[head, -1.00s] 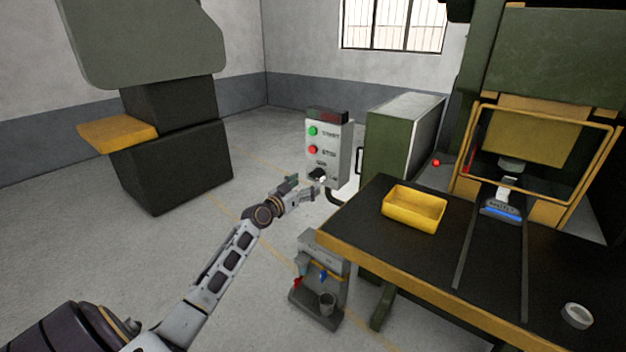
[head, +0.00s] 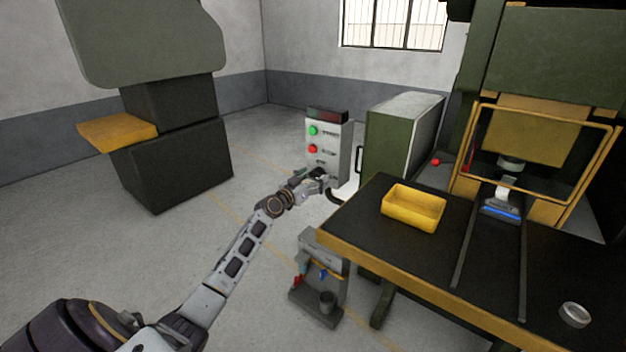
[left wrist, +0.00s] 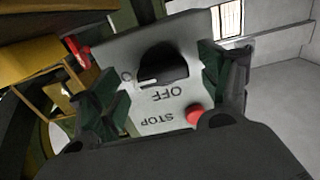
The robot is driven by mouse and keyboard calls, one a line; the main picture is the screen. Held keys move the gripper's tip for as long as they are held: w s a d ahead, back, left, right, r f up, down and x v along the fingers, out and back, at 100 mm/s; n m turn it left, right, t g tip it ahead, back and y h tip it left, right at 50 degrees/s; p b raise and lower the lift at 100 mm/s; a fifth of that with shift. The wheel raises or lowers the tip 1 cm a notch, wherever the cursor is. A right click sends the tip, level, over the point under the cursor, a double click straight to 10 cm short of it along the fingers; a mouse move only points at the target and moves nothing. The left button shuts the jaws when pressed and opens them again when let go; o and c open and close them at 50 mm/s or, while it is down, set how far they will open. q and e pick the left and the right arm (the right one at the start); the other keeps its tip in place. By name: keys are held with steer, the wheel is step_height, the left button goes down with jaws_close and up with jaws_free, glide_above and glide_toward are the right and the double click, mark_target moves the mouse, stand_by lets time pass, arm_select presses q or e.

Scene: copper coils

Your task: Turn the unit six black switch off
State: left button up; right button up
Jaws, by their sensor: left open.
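A grey control box (head: 340,146) stands left of the green cabinet, with a green button (head: 313,130) and a red button (head: 312,148) on its face. In the left wrist view the black switch (left wrist: 163,64) is a round knob. Its white mark (left wrist: 148,83) points left toward a partly hidden letter, away from the printed OFF below the knob. My left gripper (head: 318,180) is at the lower face of the box. It is open, its green finger pads on either side of the knob (left wrist: 160,86); whether they touch it I cannot tell. My right gripper is out of view.
A black table with a yellow edge (head: 420,275) carries a yellow bin (head: 413,207) and stands right of my arm. A small grey stand (head: 318,285) is below it. A press (head: 560,60) fills the right side.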

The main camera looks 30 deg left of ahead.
arm_select(q)
steer(key=c, duration=1)
